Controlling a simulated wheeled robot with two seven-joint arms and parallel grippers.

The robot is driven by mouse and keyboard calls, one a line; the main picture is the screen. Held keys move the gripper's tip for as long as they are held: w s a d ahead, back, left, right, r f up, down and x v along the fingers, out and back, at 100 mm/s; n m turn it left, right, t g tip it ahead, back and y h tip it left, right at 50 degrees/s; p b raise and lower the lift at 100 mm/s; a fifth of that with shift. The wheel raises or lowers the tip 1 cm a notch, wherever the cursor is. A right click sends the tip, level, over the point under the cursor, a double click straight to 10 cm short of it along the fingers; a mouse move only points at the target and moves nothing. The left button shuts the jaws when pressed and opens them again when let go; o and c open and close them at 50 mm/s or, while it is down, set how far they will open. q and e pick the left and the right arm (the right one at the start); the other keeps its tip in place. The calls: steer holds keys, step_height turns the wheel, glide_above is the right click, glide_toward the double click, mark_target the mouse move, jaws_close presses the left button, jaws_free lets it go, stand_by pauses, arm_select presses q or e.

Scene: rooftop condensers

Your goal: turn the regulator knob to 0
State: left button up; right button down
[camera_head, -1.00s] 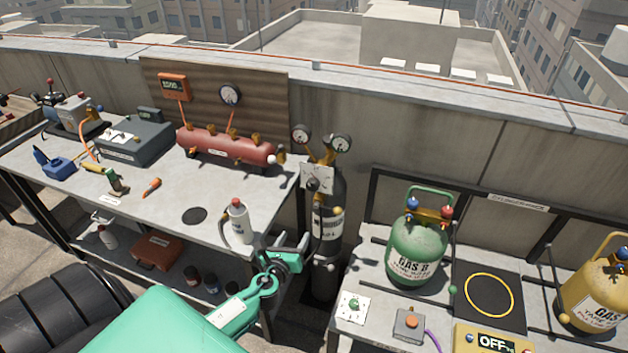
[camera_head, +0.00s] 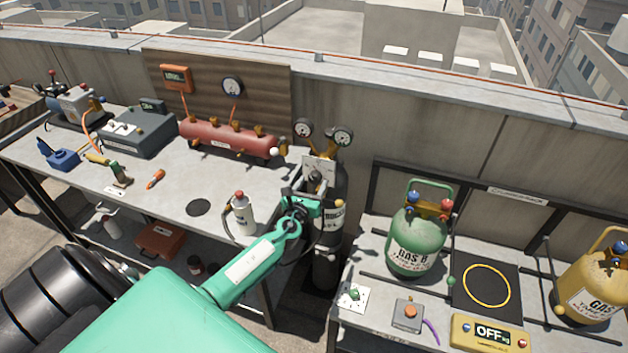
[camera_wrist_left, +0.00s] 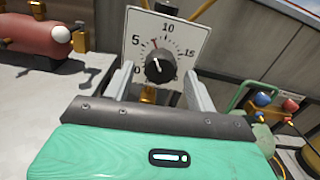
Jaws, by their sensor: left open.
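The regulator knob (camera_wrist_left: 158,69) is a round black knob on a white square dial plate (camera_wrist_left: 136,40) marked 5, 10 and 15. A red pointer mark shows between 5 and 10, nearer 5. In the head view the knob (camera_head: 315,175) sits on the plate at the front of a dark gas cylinder (camera_head: 325,265). My left gripper (camera_wrist_left: 160,85) is open, its two fingers on either side of the knob in the picture. I cannot tell whether they touch it. In the head view my left gripper (camera_head: 308,190) is just in front of the plate. My right gripper is not visible.
Two gauges (camera_head: 342,136) stand above the regulator. A white bottle (camera_head: 243,214) stands on the left bench, close to my left arm. A red tank (camera_head: 215,138) lies behind it. The right bench holds a green gas cylinder (camera_head: 416,243) and a scale display reading OFF (camera_head: 492,334).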

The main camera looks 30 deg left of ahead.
arm_select(q)
steer(key=shift+x, duration=0.8)
steer(key=shift+w, duration=0.3)
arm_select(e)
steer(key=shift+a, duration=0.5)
arm_select(q)
steer(key=shift+c, duration=0.3)
steer(key=c, duration=0.9)
steer(key=shift+c, duration=0.2)
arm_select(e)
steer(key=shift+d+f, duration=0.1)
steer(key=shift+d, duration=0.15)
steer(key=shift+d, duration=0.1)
